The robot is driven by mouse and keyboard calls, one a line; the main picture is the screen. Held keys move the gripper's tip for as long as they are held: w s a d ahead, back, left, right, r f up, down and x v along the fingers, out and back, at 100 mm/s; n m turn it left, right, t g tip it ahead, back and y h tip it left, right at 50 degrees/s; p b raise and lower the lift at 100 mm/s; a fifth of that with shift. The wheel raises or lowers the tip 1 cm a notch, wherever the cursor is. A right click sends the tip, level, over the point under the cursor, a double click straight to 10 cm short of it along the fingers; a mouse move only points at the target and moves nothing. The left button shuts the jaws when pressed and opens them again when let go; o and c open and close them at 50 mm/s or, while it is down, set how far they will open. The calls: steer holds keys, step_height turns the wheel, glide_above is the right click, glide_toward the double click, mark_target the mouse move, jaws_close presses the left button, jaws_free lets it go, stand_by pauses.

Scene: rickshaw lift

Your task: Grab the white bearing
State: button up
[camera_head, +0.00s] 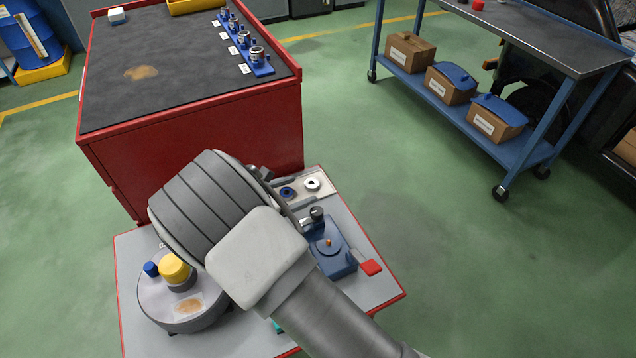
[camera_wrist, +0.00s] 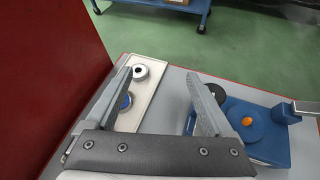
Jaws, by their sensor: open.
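The white bearing (camera_head: 312,184) is a small white ring with a dark centre. It lies on a pale tray (camera_head: 325,190) at the back of the grey worktop, beside a blue bearing (camera_head: 287,193). In the wrist view the white bearing (camera_wrist: 140,72) is just beyond the left fingertip, and the blue bearing (camera_wrist: 125,101) is partly hidden by the left finger. My gripper (camera_wrist: 164,76) is open, with nothing between its fingers.
A blue fixture (camera_head: 332,250) with an orange knob stands right of the tray. A round grey container (camera_head: 182,310) with a yellow cap is at left. A red cabinet (camera_head: 200,140) rises behind, close on the left.

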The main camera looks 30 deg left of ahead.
steer(key=a+f+n, duration=0.1)
steer(key=s+a+f+n+y, duration=0.1)
steer(key=f, duration=0.1)
steer(key=s+a+f+t, duration=0.1)
steer(key=f, duration=0.1)
steer(key=shift+a+n+y+b, duration=0.3)
steer(key=shift+n+b, duration=0.05)
steer(key=shift+n, duration=0.05)
steer(key=shift+w+f, duration=0.15)
steer(key=shift+f, duration=0.05)
steer(key=b, duration=0.2)
glide_toward(310, 185)
steer(key=x, duration=0.3)
steer(key=shift+f, duration=0.35)
steer(key=b+x, duration=0.1)
steer(key=x, duration=0.3)
steer(key=shift+w+b, duration=0.3)
steer(key=shift+b, duration=0.1)
steer(key=shift+w, duration=0.35)
steer(key=c, duration=1.3)
jaws_close()
steer(key=shift+r, duration=0.15)
